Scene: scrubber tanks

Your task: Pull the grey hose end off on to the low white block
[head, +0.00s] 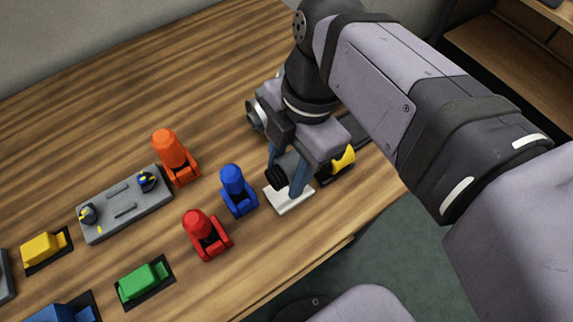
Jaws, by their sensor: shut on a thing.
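My gripper (286,177) points down at the right part of the table, its two blue-grey fingers on either side of the grey hose end. It is shut on the grey hose end (277,179), which shows as a dark grey body with a black ribbed tip facing the lower left. The fingers hide much of it. The low white block (291,206) lies flat on the table directly below the hose end and fingers. I cannot tell whether the hose end touches the block.
Blue (236,188), red (205,232) and orange (173,154) pieces stand to the left. Beyond them lies a grey panel (125,209) with two dark-and-yellow fittings. A yellow part (344,158) shows close behind my gripper. Yellow (44,248) and green (143,284) blocks sit lower left.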

